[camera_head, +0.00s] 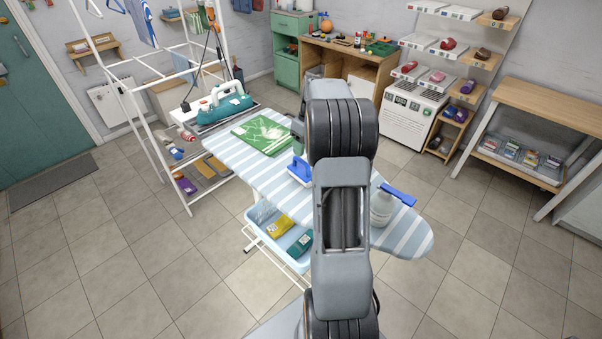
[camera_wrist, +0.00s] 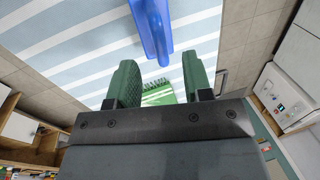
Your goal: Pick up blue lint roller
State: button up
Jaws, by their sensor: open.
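A blue object with a pale end (camera_head: 300,170), which looks like the lint roller, lies on the striped ironing board (camera_head: 410,240), just left of my arm. In the wrist view, a long blue piece (camera_wrist: 152,30) shows at the top edge, partly cut off. I cannot tell for certain that it is the same object. My gripper (camera_wrist: 160,72) has two green fingers, apart and with nothing between them. The blue piece is beyond the fingertips, not touching them. In the head view my gripper is mostly hidden behind my arm.
A green cloth (camera_head: 262,134) and a teal iron (camera_head: 225,105) lie at the board's far end. A drying rack (camera_head: 135,88) stands left, and a blue tray (camera_head: 263,238) hangs below.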

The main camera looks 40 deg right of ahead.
aim_at(302, 160)
jog(key=shift+a+f+p, duration=0.15)
jog(key=shift+a+f, duration=0.05)
jog(key=shift+f, duration=0.75)
jog(key=shift+a+f+p, duration=0.15)
jog(key=shift+f+p, duration=0.05)
jog(key=shift+f, duration=0.8)
jog(key=shift+a+f+p, duration=0.15)
jog(key=shift+a+f, duration=0.05)
jog(key=shift+f, duration=0.75)
jog(key=shift+c, duration=0.2)
grip_shut()
